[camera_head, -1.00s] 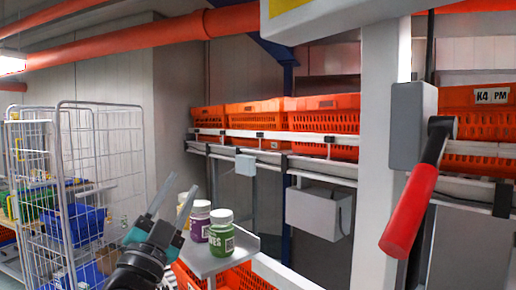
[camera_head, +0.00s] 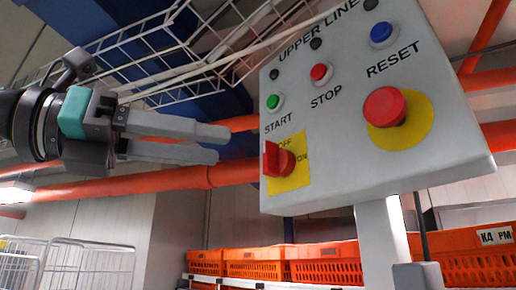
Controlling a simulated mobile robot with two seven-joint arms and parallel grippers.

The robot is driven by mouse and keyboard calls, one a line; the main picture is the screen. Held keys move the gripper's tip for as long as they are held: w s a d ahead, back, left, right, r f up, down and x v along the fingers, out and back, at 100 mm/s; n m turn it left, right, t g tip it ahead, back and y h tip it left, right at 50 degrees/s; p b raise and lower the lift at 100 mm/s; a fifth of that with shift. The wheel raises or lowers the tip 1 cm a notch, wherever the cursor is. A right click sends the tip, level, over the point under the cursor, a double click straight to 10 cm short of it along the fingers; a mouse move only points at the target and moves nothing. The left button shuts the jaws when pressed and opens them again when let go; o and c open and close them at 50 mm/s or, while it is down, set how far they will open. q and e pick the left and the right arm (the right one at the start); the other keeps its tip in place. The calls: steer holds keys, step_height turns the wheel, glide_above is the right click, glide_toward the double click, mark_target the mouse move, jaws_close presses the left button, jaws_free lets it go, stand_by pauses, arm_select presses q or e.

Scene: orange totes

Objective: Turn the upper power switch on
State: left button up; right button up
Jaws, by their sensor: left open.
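A grey control panel labelled "UPPER LINE" (camera_head: 345,110) fills the right half of the head view. At its lower left is a red rotary switch (camera_head: 280,160) on a yellow plate marked OFF and ON. Its raised handle stands roughly upright, with its top by the OFF mark. My left gripper (camera_head: 222,143) is to the left of the panel, its two grey fingers pointing right toward the switch. The fingers are apart with nothing between them, and a gap shows between the tips and the switch. My right gripper is not in view.
The panel also has a green START button (camera_head: 273,102), a red STOP button (camera_head: 321,73), a blue RESET button (camera_head: 383,34) and a big red mushroom button (camera_head: 385,107). A white post (camera_head: 384,235) holds the panel. Orange totes (camera_head: 255,264) line the back. Pipes and a wire tray run overhead.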

mark_target(265, 153)
arm_select(q)
steer(key=s+a+r+n+t+y, duration=0.2)
steer(key=a+r+t+y, duration=0.1)
steer(key=a+t, duration=0.15)
steer(key=p+x, duration=0.1)
steer(key=x, duration=0.4)
steer(key=p+x, duration=0.1)
steer(key=x, duration=0.4)
steer(key=p+x, duration=0.1)
steer(key=x, duration=0.3)
steer(key=shift+w+d+f+p, duration=0.25)
steer(key=shift+w+f+p, duration=0.1)
steer(key=shift+c, duration=0.3)
jaws_close()
